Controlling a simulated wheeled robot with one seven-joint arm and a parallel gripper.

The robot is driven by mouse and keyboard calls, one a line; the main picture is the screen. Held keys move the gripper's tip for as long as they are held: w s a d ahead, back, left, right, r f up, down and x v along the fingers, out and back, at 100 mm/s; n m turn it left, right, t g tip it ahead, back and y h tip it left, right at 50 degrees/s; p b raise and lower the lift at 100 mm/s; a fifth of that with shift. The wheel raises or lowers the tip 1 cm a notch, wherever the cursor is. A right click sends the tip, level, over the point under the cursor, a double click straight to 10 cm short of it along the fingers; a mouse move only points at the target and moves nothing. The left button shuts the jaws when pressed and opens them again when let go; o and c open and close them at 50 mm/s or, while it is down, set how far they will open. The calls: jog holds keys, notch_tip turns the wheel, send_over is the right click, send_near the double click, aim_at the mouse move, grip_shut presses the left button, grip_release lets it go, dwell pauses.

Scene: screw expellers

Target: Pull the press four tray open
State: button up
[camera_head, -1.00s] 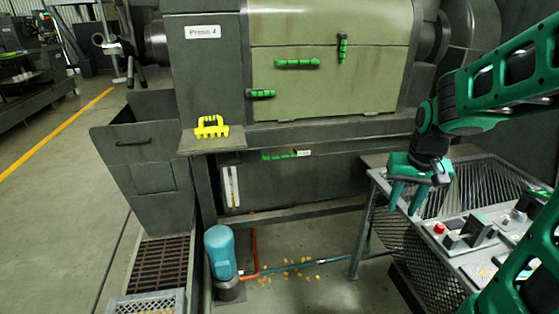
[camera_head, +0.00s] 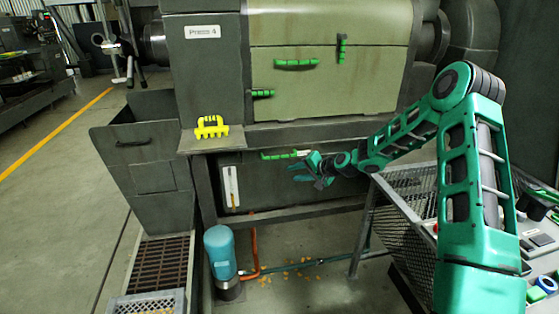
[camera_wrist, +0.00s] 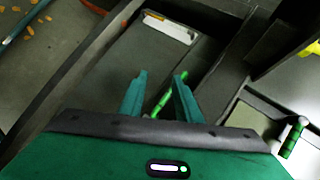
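The press four tray (camera_head: 262,185) is a dark grey front below the press, under the "Press 4" sign (camera_head: 201,32). Its green bar handle (camera_head: 276,155) runs along its upper edge. My gripper (camera_head: 296,170) is in front of the tray, by the right part of the handle, which it partly hides. In the wrist view my gripper (camera_wrist: 157,85) has its two teal fingers apart. The green handle (camera_wrist: 168,93) shows slanted between them, and I cannot tell whether they touch it. The tray front (camera_wrist: 112,68) lies beyond the fingers and looks closed.
The olive press cover (camera_head: 330,80) with green handles is above. A yellow-handled tool (camera_head: 210,127) lies on a ledge at left. A blue cylinder (camera_head: 220,255) stands on the floor below. A mesh-sided table (camera_head: 400,220) stands at right beneath my arm. Orange bits lie on the floor.

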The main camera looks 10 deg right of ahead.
aim_at(281, 157)
jog(key=w+f+m+t, duration=0.1)
jog(key=w+m, duration=0.1)
jog(key=w, duration=0.4)
jog(key=w+a+f+m+t, duration=0.1)
jog(key=w+m+t, duration=0.1)
jog(key=w, duration=0.4)
jog(key=w+a+f+m+t, duration=0.1)
jog(key=w+m, duration=0.1)
jog(key=w, duration=0.4)
jog(key=shift+w+a+f+t, duration=0.1)
jog(key=shift+w+a+t, duration=0.05)
jog(key=shift+w+t, duration=0.2)
jog(key=shift+s, duration=0.1)
grip_shut()
jog(key=shift+a, duration=0.1)
